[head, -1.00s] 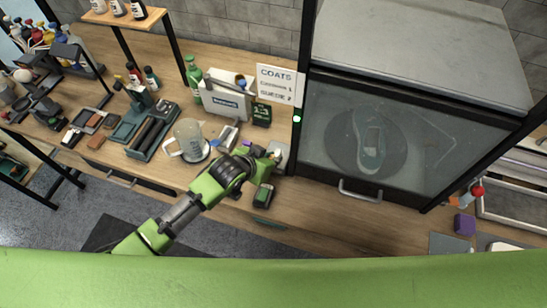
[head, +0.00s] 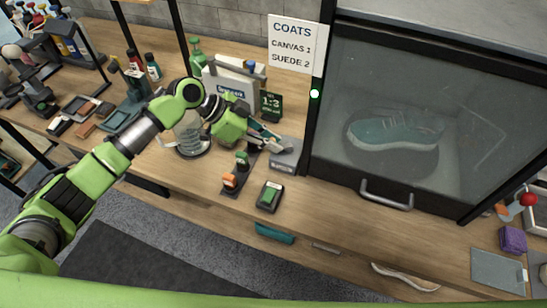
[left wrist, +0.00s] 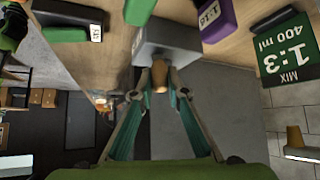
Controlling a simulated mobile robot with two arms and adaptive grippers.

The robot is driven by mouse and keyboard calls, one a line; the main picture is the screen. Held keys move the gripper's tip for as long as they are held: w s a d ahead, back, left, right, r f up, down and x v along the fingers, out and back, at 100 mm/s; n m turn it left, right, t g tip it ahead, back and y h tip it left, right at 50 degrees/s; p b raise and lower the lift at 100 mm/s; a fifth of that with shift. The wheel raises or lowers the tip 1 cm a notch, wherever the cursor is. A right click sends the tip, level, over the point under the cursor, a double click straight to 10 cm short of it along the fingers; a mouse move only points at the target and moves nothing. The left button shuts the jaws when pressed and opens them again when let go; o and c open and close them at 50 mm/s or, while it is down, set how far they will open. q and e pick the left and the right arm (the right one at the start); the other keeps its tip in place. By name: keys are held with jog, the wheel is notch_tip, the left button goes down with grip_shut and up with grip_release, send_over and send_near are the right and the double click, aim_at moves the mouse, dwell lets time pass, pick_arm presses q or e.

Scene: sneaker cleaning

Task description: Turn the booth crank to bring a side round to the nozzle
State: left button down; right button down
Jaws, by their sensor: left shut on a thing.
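The spray booth (head: 395,120) stands at right with its glass front closed. Inside it a teal sneaker (head: 396,130) shows side-on through the hazy glass. A small grey crank box (head: 286,156) sits on the bench just left of the booth; it also shows in the left wrist view (left wrist: 172,42). My left gripper (head: 282,142) reaches it from the left. In the left wrist view its two teal fingers (left wrist: 160,76) are shut on the tan crank knob (left wrist: 159,79), close against the box. The nozzle cannot be made out. My right gripper is not in view.
A sign (head: 296,44) reads canvas 1, suede 2. The booth has a front handle (head: 386,195).

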pick_arm(q)
jog(key=w+m+g+b, duration=0.1)
jog(key=m+b, duration=0.1)
jog(key=b, duration=0.1)
jog(key=w+m+g+b, duration=0.1)
jog(key=m+g+b, duration=0.1)
jog(key=b, duration=0.2)
jog(key=shift+a+f+m, duration=0.1)
jog(key=shift+f+m, duration=0.1)
jog(key=shift+m, duration=0.1)
jog(key=shift+w+r+m+g+b, duration=0.1)
jog(key=shift+w+m+g+b, duration=0.2)
jog(key=shift+m+g+b, duration=0.6)
jog(key=c, duration=2)
grip_release()
jog(key=shift+o, duration=0.2)
jog(key=shift+r, duration=0.1)
jog(key=v, duration=1.2)
